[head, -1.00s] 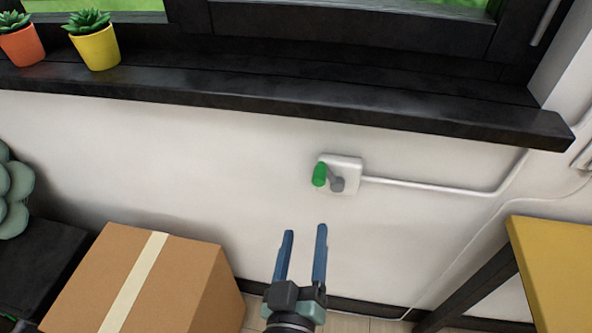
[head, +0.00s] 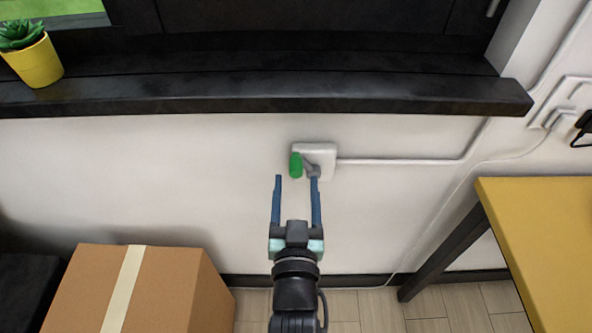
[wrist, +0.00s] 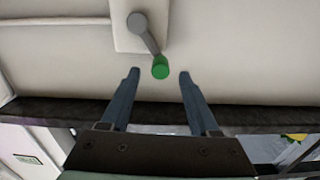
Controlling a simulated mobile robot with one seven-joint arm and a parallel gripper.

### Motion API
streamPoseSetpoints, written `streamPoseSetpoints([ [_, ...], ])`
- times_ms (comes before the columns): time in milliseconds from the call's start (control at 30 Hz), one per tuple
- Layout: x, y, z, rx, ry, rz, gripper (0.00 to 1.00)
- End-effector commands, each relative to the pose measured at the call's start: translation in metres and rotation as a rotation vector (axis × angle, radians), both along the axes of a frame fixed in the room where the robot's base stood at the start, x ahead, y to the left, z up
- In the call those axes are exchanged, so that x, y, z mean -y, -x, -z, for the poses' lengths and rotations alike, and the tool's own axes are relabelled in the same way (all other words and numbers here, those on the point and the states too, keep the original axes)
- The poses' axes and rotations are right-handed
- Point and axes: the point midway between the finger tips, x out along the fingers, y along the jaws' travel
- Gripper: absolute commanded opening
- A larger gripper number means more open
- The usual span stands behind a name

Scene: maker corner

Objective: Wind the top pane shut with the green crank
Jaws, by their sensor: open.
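The green crank handle (head: 296,165) sits on a grey arm (head: 312,171) fixed to a white wall plate (head: 325,156) below the window sill. My gripper (head: 295,180) is open, its two blue fingers pointing up toward the crank. In the wrist view the green handle (wrist: 160,67) lies just beyond and between the fingertips of my gripper (wrist: 158,75), and nothing is held. In that view the grey arm (wrist: 143,33) runs from the plate down to the handle. The top pane is not clearly in view.
A dark window sill (head: 250,92) juts out above the crank, with a yellow plant pot (head: 36,64) at its left. A cardboard box (head: 165,290) stands at lower left. A yellow-topped table (head: 540,230) stands at right. A white conduit (head: 410,161) runs right from the plate.

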Motion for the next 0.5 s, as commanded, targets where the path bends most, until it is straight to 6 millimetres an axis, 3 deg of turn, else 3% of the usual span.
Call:
streamPoseSetpoints([
  [200,0.000,-0.028,0.000,0.000,-0.001,-0.001,0.62],
  [500,0.000,-0.037,0.000,-0.001,0.000,0.000,0.62],
])
